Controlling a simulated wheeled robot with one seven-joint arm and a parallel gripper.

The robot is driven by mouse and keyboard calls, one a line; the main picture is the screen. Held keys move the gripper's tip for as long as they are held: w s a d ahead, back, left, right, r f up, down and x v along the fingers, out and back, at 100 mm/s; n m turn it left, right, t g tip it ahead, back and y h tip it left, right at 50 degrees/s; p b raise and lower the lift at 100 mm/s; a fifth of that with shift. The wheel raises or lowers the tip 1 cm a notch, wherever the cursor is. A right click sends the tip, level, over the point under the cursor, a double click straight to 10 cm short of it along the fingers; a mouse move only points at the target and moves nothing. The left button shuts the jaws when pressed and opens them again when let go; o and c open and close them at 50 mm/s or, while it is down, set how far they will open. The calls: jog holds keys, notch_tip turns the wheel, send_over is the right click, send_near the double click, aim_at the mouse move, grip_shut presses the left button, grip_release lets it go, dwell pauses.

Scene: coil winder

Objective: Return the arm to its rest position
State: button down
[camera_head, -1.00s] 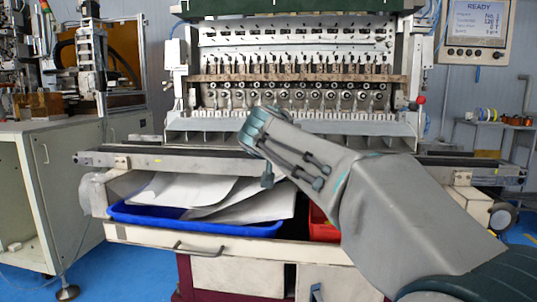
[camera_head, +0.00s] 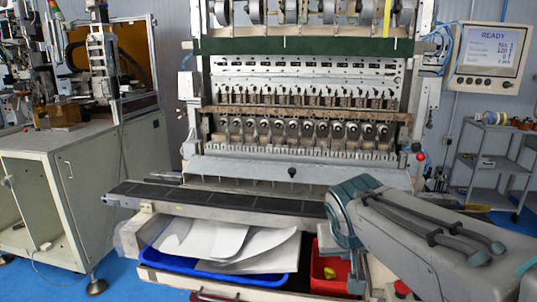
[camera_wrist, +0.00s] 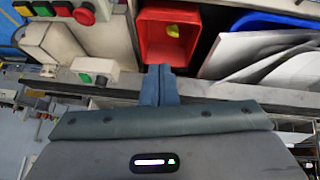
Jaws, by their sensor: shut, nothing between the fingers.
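My gripper (camera_wrist: 161,72) shows in the wrist view with its blue-grey fingers together and nothing between them. In that view the fingertips lie just below the red bin (camera_wrist: 165,40) in the picture, over the machine's front rail. In the head view my arm reaches in from the lower right, in front of the right part of the coil winder (camera_head: 300,170). The fingers cannot be made out clearly there.
A blue tray (camera_head: 205,266) with white sheets (camera_head: 255,245) and a red bin (camera_head: 322,270) with a yellow item sit in the open drawer. A dark rail (camera_head: 230,200) crosses the front. The wrist view shows push buttons (camera_wrist: 84,14). A screen (camera_head: 487,57) reads READY.

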jog(key=s+r+g+y+p, duration=0.1)
jog(key=s+g+y+p, duration=0.1)
jog(key=s+p, duration=0.8)
jog(key=shift+s+a+r+g, duration=0.35)
jog(key=shift+s+g, duration=0.35)
jog(key=shift+s, duration=0.8)
jog(key=shift+d, duration=0.1)
